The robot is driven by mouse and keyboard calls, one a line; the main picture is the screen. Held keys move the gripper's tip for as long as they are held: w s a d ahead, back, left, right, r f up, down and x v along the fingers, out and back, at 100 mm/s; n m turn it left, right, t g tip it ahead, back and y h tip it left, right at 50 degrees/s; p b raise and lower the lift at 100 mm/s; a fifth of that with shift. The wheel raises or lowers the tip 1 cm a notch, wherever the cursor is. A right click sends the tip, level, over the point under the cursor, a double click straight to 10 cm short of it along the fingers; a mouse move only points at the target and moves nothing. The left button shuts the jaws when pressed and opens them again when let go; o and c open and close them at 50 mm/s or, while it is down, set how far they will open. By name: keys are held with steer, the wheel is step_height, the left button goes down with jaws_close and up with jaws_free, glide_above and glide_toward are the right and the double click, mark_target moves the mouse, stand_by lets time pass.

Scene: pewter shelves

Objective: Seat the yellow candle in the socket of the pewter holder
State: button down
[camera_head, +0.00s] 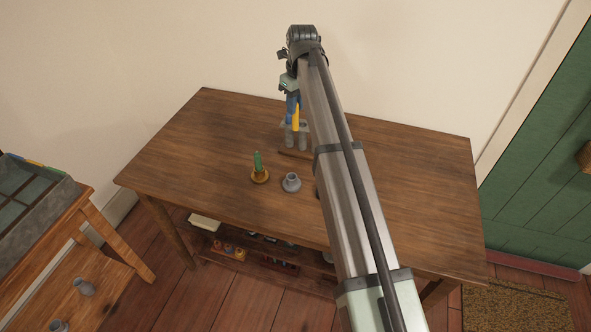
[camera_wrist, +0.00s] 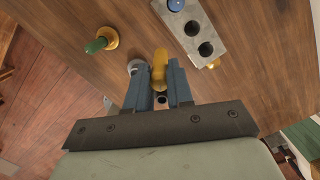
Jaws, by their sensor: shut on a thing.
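My gripper (camera_head: 293,104) is shut on the yellow candle (camera_head: 296,118), which hangs below the fingers over the back of the table. In the wrist view the yellow candle (camera_wrist: 159,66) sits between the blue fingers of my gripper (camera_wrist: 160,80). The pewter holder (camera_head: 291,183) stands on the table nearer the front, and its socket looks empty. In the wrist view the pewter holder (camera_wrist: 133,65) is partly hidden behind the left finger and candle.
A green candle (camera_head: 257,158) stands in a brass holder (camera_head: 259,177), left of the pewter one. A grey block with holes (camera_wrist: 210,31) is close to the held candle; a blue thing (camera_wrist: 175,4) fills one hole. The front of the wooden table (camera_head: 215,185) is mostly clear.

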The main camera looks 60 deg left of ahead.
steer(key=s+d+f, duration=0.3)
steer(key=s+d, duration=0.3)
steer(key=d, duration=0.3)
steer(key=shift+m, duration=0.5)
steer(key=shift+d+f, duration=0.15)
steer(key=shift+f, duration=4.7)
steer(key=shift+f, duration=0.15)
steer(key=c, duration=1)
jaws_free()
steer(key=shift+r, duration=0.2)
step_height(320, 180, up, 12)
steer(key=d, duration=0.1)
steer(key=shift+d, duration=0.2)
steer(key=shift+w+f, duration=0.1)
steer(key=shift+w, duration=0.1)
